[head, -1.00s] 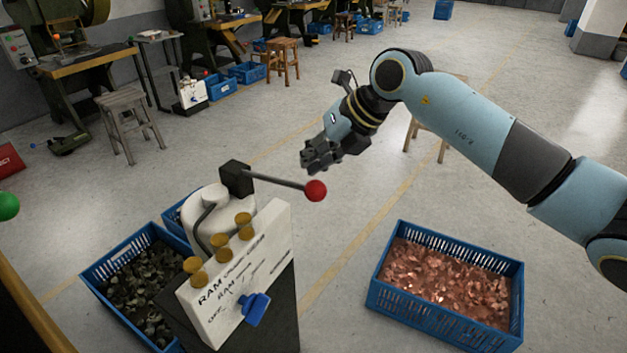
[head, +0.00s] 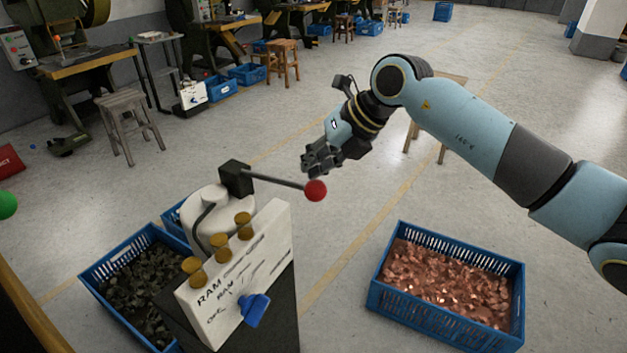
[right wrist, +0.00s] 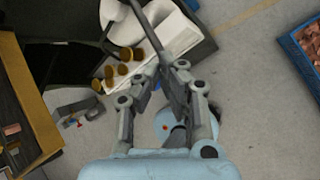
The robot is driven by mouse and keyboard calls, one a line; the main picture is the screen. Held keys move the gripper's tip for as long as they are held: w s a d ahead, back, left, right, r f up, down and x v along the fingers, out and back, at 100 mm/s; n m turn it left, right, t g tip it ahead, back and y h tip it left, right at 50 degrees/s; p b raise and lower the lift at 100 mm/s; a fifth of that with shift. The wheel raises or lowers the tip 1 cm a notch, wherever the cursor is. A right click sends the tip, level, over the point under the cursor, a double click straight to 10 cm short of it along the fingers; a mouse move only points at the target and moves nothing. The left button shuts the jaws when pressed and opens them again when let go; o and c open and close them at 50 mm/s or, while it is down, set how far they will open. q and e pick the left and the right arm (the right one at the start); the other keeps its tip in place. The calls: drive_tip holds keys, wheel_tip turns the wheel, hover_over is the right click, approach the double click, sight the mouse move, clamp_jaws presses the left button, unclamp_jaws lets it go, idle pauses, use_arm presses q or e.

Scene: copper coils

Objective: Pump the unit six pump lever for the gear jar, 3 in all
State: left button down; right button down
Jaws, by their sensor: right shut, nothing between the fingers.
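The pump lever (head: 275,182) is a dark rod with a red ball knob (head: 316,190), reaching right from a black block on the white pump unit (head: 207,208). The unit's white panel (head: 245,275) carries brass knobs, hand-written labels such as RAM, and a blue handle (head: 257,309). My right gripper (head: 312,163) is shut and empty, just above and behind the red knob in the head view, apparently apart from it. In the right wrist view the lever rod (right wrist: 147,27) runs down toward my fingers (right wrist: 166,84); its knob is hidden there. My left gripper is not in view.
A blue crate of copper pieces (head: 446,333) stands on the floor at right. A blue crate of dark pieces (head: 97,277) stands left of the unit. A green ball (head: 7,205) shows at the left edge. Stools and machine benches are farther back; the floor between is open.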

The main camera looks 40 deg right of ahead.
sight(318, 191)
drive_tip(key=shift+s+d+f+b, duration=0.15)
drive_tip(key=shift+f+b, duration=0.5)
drive_tip(key=shift+f, duration=0.4)
drive_tip(key=shift+s+f+b, duration=0.2)
drive_tip(key=shift+f+b, duration=0.4)
drive_tip(key=shift+f, duration=0.45)
drive_tip(key=shift+s+d+f+b, duration=0.15)
drive_tip(key=shift+f+b, duration=0.5)
drive_tip(key=shift+f, duration=0.4)
idle(2.0)
drive_tip(key=shift+a, duration=0.1)
idle(0.4)
drive_tip(key=shift+w+a+r+p, duration=0.1)
drive_tip(key=shift+w+r+p, duration=0.1)
drive_tip(key=shift+r+p, duration=0.9)
drive_tip(key=shift+w+a+r+p, duration=0.1)
drive_tip(key=shift+w+r+p, duration=0.1)
drive_tip(key=shift+r+p, duration=0.85)
drive_tip(key=shift+w+r+p, duration=0.2)
drive_tip(key=shift+r+p, duration=0.45)
drive_tip(key=shift+r, duration=0.85)
drive_tip(key=shift+w+a+r+p, duration=0.1)
drive_tip(key=shift+w+r+p, duration=0.05)
drive_tip(key=shift+r+p, duration=0.95)
drive_tip(key=shift+w+a+r+p, duration=0.15)
drive_tip(key=shift+r+p, duration=0.65)
drive_tip(key=shift+r, duration=0.6)
